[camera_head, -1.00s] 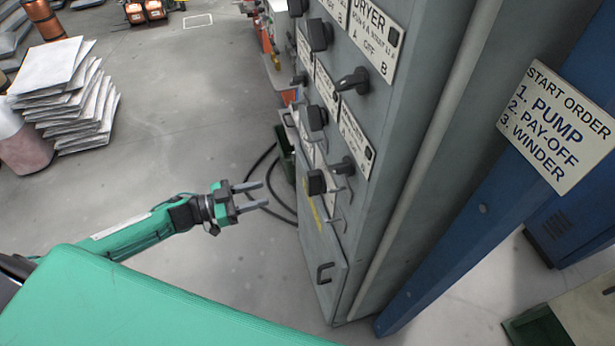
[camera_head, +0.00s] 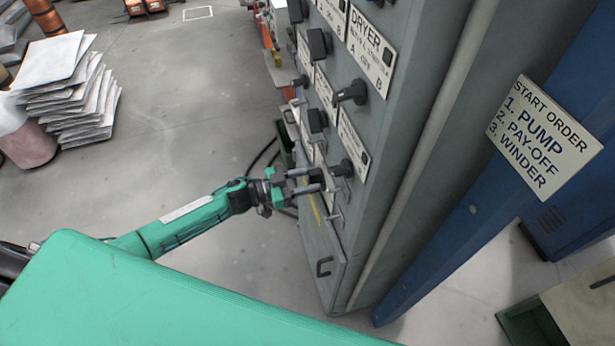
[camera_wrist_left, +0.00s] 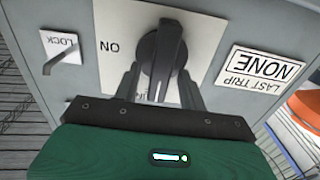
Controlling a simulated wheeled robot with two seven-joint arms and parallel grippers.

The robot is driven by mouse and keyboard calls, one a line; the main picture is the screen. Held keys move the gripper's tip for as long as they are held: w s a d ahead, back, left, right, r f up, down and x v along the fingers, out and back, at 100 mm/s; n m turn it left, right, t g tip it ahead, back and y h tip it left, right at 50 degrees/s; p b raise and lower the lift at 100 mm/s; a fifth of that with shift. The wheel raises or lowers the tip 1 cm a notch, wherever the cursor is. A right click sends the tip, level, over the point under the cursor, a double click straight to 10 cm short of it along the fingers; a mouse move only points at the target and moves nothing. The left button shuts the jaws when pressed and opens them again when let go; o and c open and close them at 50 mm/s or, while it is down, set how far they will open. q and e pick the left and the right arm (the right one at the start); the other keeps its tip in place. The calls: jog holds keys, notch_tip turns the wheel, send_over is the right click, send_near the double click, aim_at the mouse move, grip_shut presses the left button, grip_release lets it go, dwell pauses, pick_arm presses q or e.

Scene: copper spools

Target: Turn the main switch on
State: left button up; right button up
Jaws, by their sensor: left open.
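In the left wrist view a black rotary switch knob (camera_wrist_left: 164,48) sits on a white plate (camera_wrist_left: 112,30) on a grey panel. The plate's ON mark shows upside down to the left of the knob. The knob's grip bar runs roughly up and down in that view; a label at its lower end is mostly covered. My left gripper (camera_wrist_left: 160,80) is open, with one finger on each side of the knob; I cannot tell whether either touches it. My right gripper is out of view.
A LOCK plate with a small lever (camera_wrist_left: 62,55) and a LAST TRIP NONE plate (camera_wrist_left: 262,75) flank the knob. Other knobs (camera_head: 352,92) and small handles stick out of the cabinet. A START ORDER sign (camera_head: 543,138) hangs at right.

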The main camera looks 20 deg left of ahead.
pick_arm(q)
jog(key=shift+d, duration=0.1)
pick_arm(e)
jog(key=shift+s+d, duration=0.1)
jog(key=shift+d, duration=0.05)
pick_arm(q)
grip_shut()
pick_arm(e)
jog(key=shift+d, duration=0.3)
